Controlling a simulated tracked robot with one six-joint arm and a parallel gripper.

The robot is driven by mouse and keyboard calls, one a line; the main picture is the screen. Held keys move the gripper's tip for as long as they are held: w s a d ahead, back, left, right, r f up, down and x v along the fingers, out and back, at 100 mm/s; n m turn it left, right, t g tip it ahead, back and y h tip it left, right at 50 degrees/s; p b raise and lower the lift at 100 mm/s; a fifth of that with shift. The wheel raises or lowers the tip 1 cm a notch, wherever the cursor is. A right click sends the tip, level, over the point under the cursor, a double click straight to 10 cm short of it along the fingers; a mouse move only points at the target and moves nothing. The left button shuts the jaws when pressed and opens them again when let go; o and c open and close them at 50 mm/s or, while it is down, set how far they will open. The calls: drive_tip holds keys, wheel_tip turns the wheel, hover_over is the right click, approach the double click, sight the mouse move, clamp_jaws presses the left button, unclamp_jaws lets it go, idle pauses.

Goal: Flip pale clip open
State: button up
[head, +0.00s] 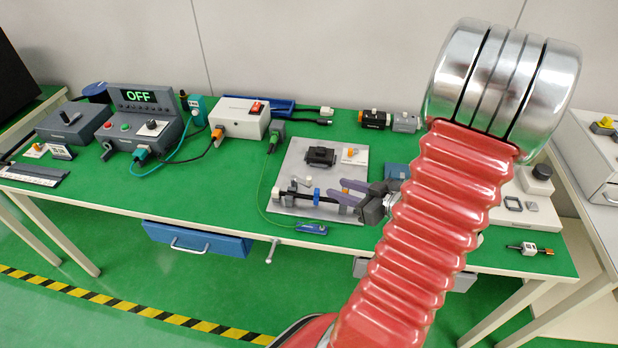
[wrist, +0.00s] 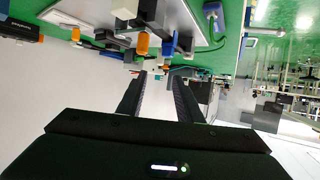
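A pale clip (head: 292,187) appears to sit at the left end of a dark bar mounted on the grey metal plate (head: 290,160). A blue clip (head: 316,196) and an orange part (head: 343,209) are further right along the bar. My gripper (head: 336,192) is at the bar's right end, its fingers pointing left toward the clips. In the wrist view my gripper (wrist: 160,76) has its two dark fingers apart with nothing held between them. The blue part (wrist: 168,46) and orange part (wrist: 142,44) show beyond the fingertips. I cannot make out the pale clip's lid position.
A black device (head: 321,156) and a small white block (head: 354,154) stand on the plate behind the bar. A white power box (head: 240,117) and a grey OFF panel (head: 144,112) are to the left. A blue tag (head: 312,228) lies at the plate's front edge.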

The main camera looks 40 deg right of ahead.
sight(308, 177)
drive_tip(key=shift+w, duration=0.15)
drive_tip(key=x, duration=1.3)
drive_tip(key=shift+w+f, duration=0.1)
drive_tip(key=shift+w, duration=0.15)
drive_tip(key=shift+c, duration=0.3)
